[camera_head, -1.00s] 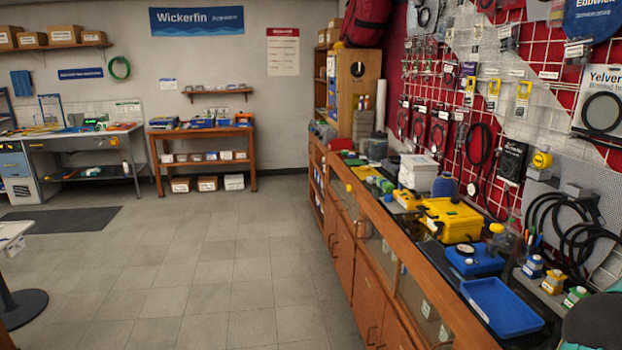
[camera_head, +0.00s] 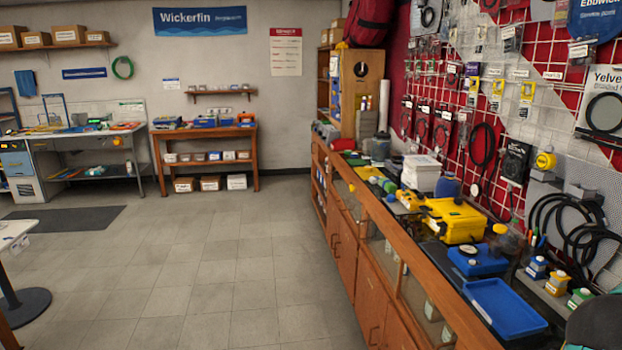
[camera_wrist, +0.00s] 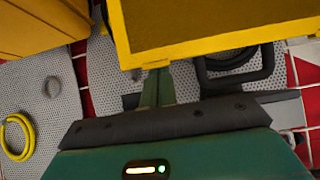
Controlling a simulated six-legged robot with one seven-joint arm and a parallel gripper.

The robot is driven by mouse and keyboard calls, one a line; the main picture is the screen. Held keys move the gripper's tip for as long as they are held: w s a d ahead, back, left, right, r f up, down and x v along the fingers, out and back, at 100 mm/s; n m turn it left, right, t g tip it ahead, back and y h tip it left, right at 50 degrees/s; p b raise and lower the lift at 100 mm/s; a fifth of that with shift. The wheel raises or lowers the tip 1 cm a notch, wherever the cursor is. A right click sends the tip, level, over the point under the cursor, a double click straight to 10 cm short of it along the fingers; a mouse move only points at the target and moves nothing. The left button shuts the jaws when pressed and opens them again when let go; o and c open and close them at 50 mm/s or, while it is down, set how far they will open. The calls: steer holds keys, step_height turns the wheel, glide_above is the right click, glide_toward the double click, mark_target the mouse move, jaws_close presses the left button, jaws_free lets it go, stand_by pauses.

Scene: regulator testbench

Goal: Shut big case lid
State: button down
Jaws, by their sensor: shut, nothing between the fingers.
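In the wrist view a yellow-rimmed panel with a dark inner face (camera_wrist: 215,33) fills the upper right; it looks like a raised case lid. My gripper (camera_wrist: 158,82) is shut and empty. Its narrow green fingers are just below the panel's lower edge near a small yellow tab; I cannot tell whether they touch. Another yellow surface (camera_wrist: 38,28) shows at upper left. In the head view a yellow case (camera_head: 455,220) sits on the counter and looks closed. No raised yellow panel shows there, and my gripper's fingers are out of that view.
The counter (camera_head: 392,250) also holds a blue case (camera_head: 478,260), an empty blue tray (camera_head: 504,308), small bottles and a white box (camera_head: 421,172). A pegboard wall with hanging hoses (camera_head: 565,225) stands behind. The tiled floor (camera_head: 235,270) left of the counter is open.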

steer(key=shift+w+a+f, duration=0.1)
steer(key=shift+a+f, duration=0.1)
steer(key=shift+f, duration=0.3)
steer(key=s+a, duration=0.3)
steer(key=a, duration=1.4)
steer(key=shift+a, duration=0.15)
stand_by(1.7)
step_height(320, 180, up, 6)
steer(key=shift+f, duration=0.1)
stand_by(0.7)
stand_by(0.5)
